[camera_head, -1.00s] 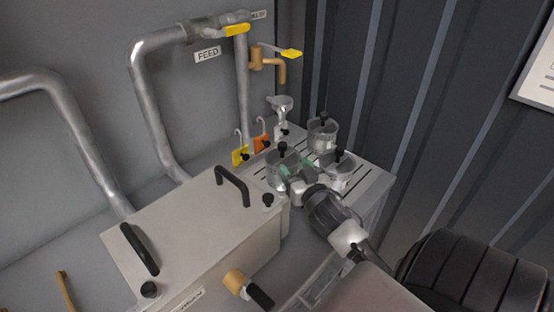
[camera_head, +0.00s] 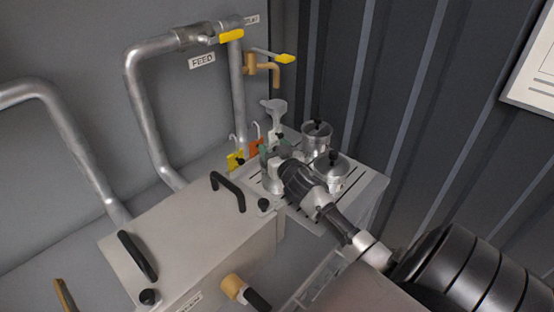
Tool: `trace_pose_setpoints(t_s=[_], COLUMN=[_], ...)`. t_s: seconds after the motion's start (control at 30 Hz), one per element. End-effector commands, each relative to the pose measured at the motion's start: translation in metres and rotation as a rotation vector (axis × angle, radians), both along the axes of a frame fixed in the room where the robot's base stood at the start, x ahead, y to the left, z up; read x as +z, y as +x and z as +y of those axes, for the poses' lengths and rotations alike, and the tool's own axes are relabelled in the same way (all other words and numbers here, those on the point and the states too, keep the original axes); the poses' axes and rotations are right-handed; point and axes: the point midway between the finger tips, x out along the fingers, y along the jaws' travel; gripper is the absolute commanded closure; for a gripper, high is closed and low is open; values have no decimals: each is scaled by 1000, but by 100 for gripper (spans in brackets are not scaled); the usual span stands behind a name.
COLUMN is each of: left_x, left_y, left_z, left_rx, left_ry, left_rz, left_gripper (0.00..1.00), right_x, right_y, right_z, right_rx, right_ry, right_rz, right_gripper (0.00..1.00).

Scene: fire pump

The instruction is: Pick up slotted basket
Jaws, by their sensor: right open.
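Three metal cups with black knobs stand on the slotted grey tray (camera_head: 345,207); I cannot tell which one is the slotted basket. The back cup (camera_head: 316,139) and the right cup (camera_head: 333,172) show clearly. The left cup (camera_head: 272,183) is largely hidden behind my right gripper. My right gripper (camera_head: 275,149) has greenish fingertips and is open at the left cup's top; I cannot tell whether it touches the cup. My left gripper is not in view.
A pale funnel-shaped piece (camera_head: 273,112) stands behind the cups, near yellow (camera_head: 235,160) and orange (camera_head: 255,148) tags. A grey box with black handles (camera_head: 190,240) stands at left. Pipes (camera_head: 150,100) and a dark corrugated wall (camera_head: 400,110) bound the space.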

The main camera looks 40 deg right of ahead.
Motion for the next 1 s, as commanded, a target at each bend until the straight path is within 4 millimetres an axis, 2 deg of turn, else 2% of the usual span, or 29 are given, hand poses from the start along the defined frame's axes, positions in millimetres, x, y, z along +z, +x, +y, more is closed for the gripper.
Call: trace_pose_setpoints(t_s=[0.13,0.17,0.5,0.53,0.87,1.0], left_x=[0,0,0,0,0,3], left_y=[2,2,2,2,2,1], left_z=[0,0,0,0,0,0], left_rx=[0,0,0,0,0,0], left_ry=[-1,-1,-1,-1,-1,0], left_rz=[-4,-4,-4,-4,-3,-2], left_gripper=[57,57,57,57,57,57], right_x=[0,0,0,0,2,16], right_y=[0,0,0,0,0,0], right_z=[0,0,0,0,0,0], right_rx=[0,0,0,0,0,0], right_ry=[0,0,0,0,-1,-4], right_rz=[0,0,0,0,-2,-4], right_gripper=[42,45,97,100,100,100])
